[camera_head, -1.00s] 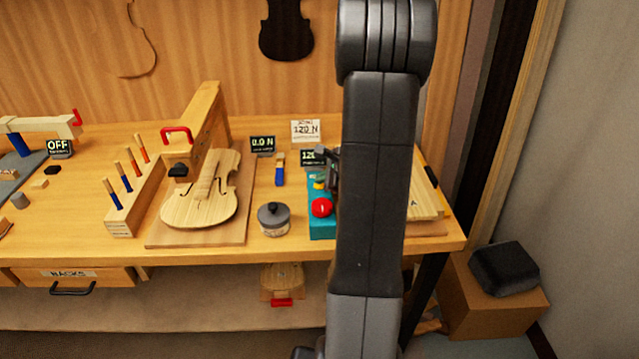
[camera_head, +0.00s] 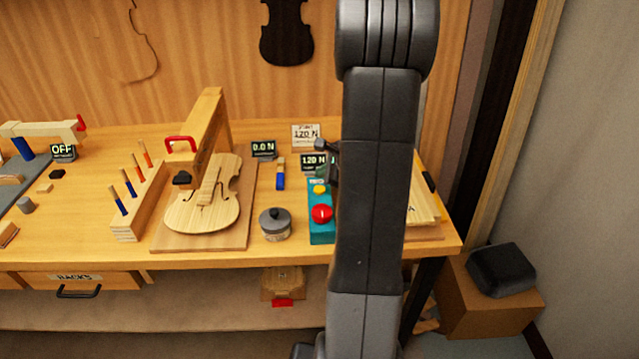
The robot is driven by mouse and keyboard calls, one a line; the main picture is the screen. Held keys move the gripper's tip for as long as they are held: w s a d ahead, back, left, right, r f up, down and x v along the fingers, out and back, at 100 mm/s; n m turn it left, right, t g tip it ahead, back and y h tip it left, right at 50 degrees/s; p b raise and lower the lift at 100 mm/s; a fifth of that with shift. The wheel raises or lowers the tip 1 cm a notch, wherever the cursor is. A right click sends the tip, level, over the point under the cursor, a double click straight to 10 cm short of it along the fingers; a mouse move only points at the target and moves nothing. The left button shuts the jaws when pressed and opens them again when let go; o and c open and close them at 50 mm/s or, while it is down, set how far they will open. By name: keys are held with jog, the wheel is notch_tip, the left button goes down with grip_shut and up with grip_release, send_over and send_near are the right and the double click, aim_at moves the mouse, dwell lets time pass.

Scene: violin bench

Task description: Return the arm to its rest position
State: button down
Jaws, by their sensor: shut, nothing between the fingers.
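My arm stands upright in front of the bench, its dark grey links filling the middle right of the head view. Only a small dark part of my gripper (camera_head: 328,162) shows at the left edge of the arm, above the teal control box (camera_head: 318,233). The rest of the gripper is hidden behind the arm. It looks shut, and I see nothing held in it. It appears clear of the box and its red button (camera_head: 322,214).
A violin body (camera_head: 203,205) lies on a board under a wooden press arm (camera_head: 203,130). A grey lidded pot (camera_head: 275,222) stands left of the teal box. Several chisels stand in a rack (camera_head: 128,226). A cardboard box (camera_head: 490,305) sits right of the bench (camera_head: 350,253).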

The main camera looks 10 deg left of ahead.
jog(key=shift+r+p, duration=0.8)
jog(key=shift+r, duration=0.6)
jog(key=shift+f, duration=0.2)
